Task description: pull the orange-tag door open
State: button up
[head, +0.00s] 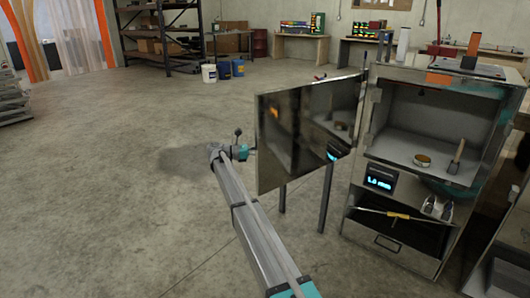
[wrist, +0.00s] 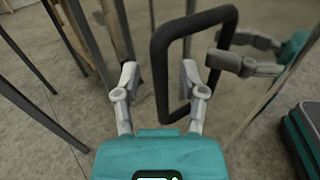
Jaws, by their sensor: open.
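The mirror-like metal door (head: 300,135) stands swung out to the left of its cabinet (head: 365,190), and the cabinet's upper compartment is open to view. An orange patch shows near the door's upper left; I cannot tell whether it is a tag or a reflection. My gripper (head: 240,148) is beside the door's left edge. In the wrist view my gripper (wrist: 158,75) is open, one finger on each side of the near bar of a black loop handle (wrist: 161,80). Contact cannot be told. The gripper's reflection shows to the right.
A round brass tin (head: 423,161) and a small upright tool (head: 456,157) stand inside the compartment. Below are a lit display (head: 380,179) and a shelf with a yellow-handled tool (head: 395,215). Buckets (head: 209,73) and a rack stand far back.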

jog(key=s+a, duration=0.1)
jog(key=a, duration=1)
jog(key=shift+s+a, duration=0.15)
jog(key=shift+a, duration=0.05)
